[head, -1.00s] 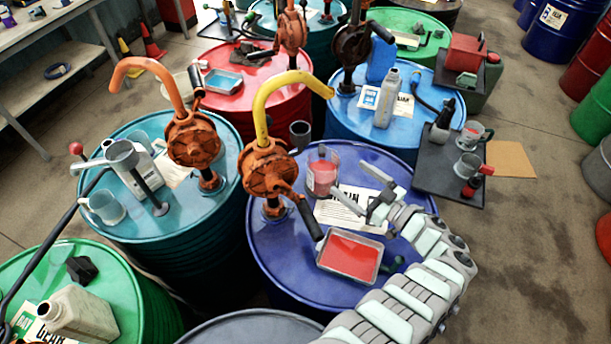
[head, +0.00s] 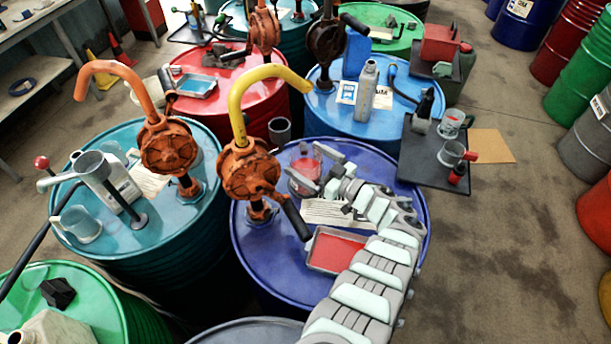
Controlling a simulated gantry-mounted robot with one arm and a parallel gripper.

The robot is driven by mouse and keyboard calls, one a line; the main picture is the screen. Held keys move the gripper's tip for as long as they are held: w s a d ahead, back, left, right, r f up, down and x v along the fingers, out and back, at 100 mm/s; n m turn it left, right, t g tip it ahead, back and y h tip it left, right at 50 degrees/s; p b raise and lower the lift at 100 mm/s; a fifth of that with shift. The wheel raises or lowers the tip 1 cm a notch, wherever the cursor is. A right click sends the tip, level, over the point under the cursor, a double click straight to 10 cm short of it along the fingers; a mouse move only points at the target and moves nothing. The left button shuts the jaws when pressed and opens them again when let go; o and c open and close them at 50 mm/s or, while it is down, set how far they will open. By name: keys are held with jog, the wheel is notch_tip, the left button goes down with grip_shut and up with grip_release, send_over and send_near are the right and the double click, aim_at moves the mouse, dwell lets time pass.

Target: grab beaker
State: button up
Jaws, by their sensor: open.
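A clear beaker (head: 305,172) with red liquid in it stands on the dark blue drum (head: 385,160), right of the yellow-spouted pump. My gripper (head: 308,164) is open and points left at the beaker. One finger reaches along the far side of the beaker and the other along its near side, so the beaker shows partly between them. I cannot tell whether the fingers touch the glass. The lower part of the beaker is partly hidden by the near finger.
An orange pump with a yellow spout (head: 248,175) stands left of the beaker. A tray of red liquid (head: 335,250) lies nearer, beside my arm. A grey cup (head: 279,131) is behind the beaker. A dark platform with cups (head: 425,165) is at the right.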

jog(key=shift+w+a, duration=0.4)
jog(key=shift+w, duration=0.05)
jog(key=shift+s, duration=0.1)
jog(key=shift+c, duration=0.3)
jog(key=c, duration=1.8)
jog(key=shift+c, duration=0.3)
jog(key=shift+r+p, duration=0.25)
jog(key=shift+p, duration=0.05)
